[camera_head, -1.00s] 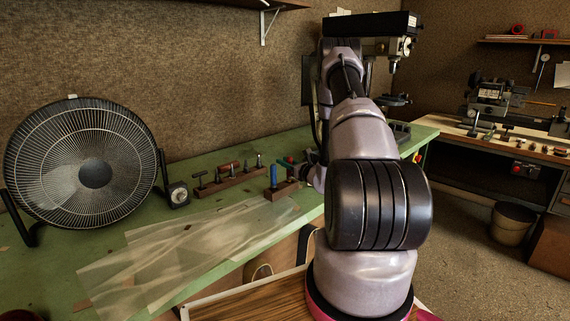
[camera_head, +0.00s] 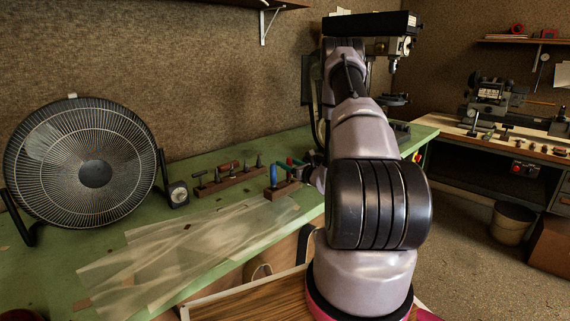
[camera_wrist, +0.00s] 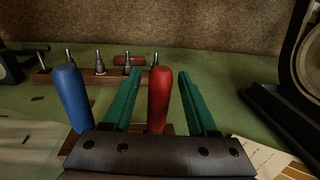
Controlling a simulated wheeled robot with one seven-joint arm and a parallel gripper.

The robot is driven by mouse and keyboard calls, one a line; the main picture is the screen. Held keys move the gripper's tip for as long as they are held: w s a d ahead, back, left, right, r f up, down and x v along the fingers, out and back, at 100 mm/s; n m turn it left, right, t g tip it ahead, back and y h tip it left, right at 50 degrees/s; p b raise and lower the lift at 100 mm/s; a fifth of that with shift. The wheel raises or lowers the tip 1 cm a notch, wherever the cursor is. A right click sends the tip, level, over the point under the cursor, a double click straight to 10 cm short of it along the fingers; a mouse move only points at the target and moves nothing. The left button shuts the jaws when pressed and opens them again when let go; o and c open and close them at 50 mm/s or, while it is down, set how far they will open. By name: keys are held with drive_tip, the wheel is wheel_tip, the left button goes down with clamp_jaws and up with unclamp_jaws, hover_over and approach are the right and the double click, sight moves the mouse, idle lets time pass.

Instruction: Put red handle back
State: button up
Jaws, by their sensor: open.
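The red handle (camera_wrist: 160,98) stands upright between the two green fingers of my gripper (camera_wrist: 159,78) in the wrist view. The fingers are open, with a gap on each side of it. A blue-handled tool (camera_wrist: 72,97) stands to the left, outside the fingers; it also shows in the head view (camera_head: 273,175). Both are at a small wooden block (camera_head: 283,191) on the green bench. My gripper body hides the foot of the red handle, so its seating in the block cannot be told. In the head view the fingers show small and partly hidden behind my arm.
A longer wooden rack (camera_head: 228,180) with several dark metal pieces stands behind the block. A black fan (camera_head: 95,175), a small dark gauge (camera_head: 178,194) and translucent sheets (camera_head: 185,250) are to the left. A machine (camera_head: 396,70) stands to the right.

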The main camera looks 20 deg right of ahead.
drive_tip(key=v, duration=1)
drive_tip(key=a+r+n+g+y, duration=0.4)
drive_tip(key=a+r+n+y, duration=0.3)
drive_tip(key=a+r, duration=0.45)
drive_tip(key=s+a+r+n+g+y, duration=0.2)
drive_tip(key=s+a+r+n+g, duration=0.8)
drive_tip(key=a, duration=0.3)
drive_tip(key=s+a+r+n+g+h, duration=0.1)
drive_tip(key=s+r+n+h, duration=0.15)
drive_tip(key=s+n, duration=0.2)
drive_tip(key=s+a+r+n+h, duration=0.1)
drive_tip(key=s+r+n+h, duration=0.15)
drive_tip(key=s, duration=0.35)
drive_tip(key=s+d+r+n+t+h, duration=0.4)
drive_tip(key=s+r+n+h, duration=0.1)
drive_tip(key=s+r+h, duration=0.1)
drive_tip(key=shift+d+r+t, duration=0.3)
drive_tip(key=shift+r+t, duration=0.1)
drive_tip(key=shift+r, duration=0.15)
drive_tip(key=shift+d, duration=0.1)
